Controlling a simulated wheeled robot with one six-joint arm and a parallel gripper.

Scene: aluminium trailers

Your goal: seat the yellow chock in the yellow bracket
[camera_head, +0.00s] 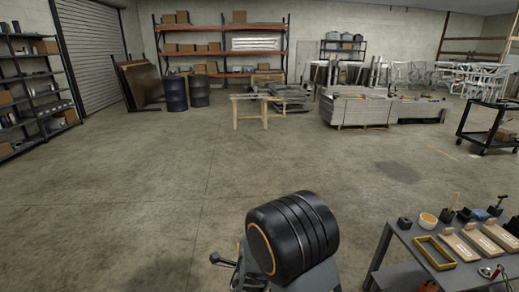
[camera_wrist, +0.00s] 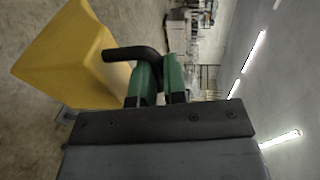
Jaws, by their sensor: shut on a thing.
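The yellow chock (camera_wrist: 75,60) is a wedge-shaped block with a black bent handle (camera_wrist: 130,53), at the left of the wrist view. My gripper (camera_wrist: 160,75) has green fingers and is shut on that handle, with the chock hanging out to the left, clear of any surface. A yellow rectangular frame (camera_head: 434,253), seemingly the yellow bracket, lies on the bench at the lower right of the head view. The chock and gripper cannot be made out clearly in the head view, where my own dark arm stands in front.
The grey bench (camera_head: 404,237) also carries several wooden boards (camera_head: 460,247), a black block (camera_head: 405,223), a tape roll (camera_head: 428,219) and small tools. A black cart (camera_head: 490,125) stands beyond it. The concrete floor (camera_head: 150,190) ahead and to the left is open.

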